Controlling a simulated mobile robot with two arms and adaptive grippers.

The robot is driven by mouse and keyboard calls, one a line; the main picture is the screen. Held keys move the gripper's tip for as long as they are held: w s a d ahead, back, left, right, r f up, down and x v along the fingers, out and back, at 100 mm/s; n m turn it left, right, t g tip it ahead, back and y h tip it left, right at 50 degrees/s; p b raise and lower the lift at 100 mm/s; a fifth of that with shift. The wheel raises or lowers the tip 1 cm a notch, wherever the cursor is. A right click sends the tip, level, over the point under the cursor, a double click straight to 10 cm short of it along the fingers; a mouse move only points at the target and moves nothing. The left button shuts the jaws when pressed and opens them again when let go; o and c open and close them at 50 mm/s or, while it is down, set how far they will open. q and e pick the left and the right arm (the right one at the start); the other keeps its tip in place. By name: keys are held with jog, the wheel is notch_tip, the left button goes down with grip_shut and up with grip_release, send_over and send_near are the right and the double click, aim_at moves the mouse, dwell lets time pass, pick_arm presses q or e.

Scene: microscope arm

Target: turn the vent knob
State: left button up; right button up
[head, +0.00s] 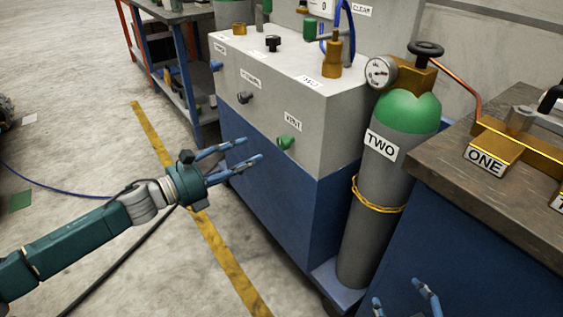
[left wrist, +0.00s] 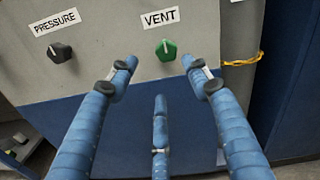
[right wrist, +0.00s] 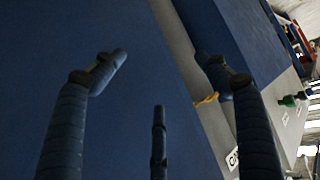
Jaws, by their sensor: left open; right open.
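The vent knob (head: 285,142) is green and sits on the grey front panel under a VENT label (head: 293,121). In the left wrist view the knob (left wrist: 166,50) is ahead of the fingers, a little above the gap between their tips, with its white mark pointing roughly up. My left gripper (head: 248,152) is open and empty, in front of the panel and apart from the knob. My right gripper (head: 399,297) is open at the bottom of the head view, and in the right wrist view its fingers (right wrist: 160,75) face a blue surface.
A black pressure knob (left wrist: 60,52) is left of the vent knob. A grey cylinder marked TWO (head: 372,210), with a yellow chain (head: 377,203), stands right of the panel. A wooden-topped bench (head: 480,195) is further right. Open floor (head: 110,190) lies at left.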

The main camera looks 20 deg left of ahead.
aim_at(280, 143)
pick_arm(q)
jog(key=shift+m, duration=0.5)
jog(key=x, duration=0.7)
jog(key=d+x, duration=0.1)
jog(key=x, duration=0.3)
jog(key=shift+s+r, duration=0.25)
jog(key=shift+s, duration=0.15)
jog(key=shift+c, duration=0.5)
jog(key=c, duration=1.1)
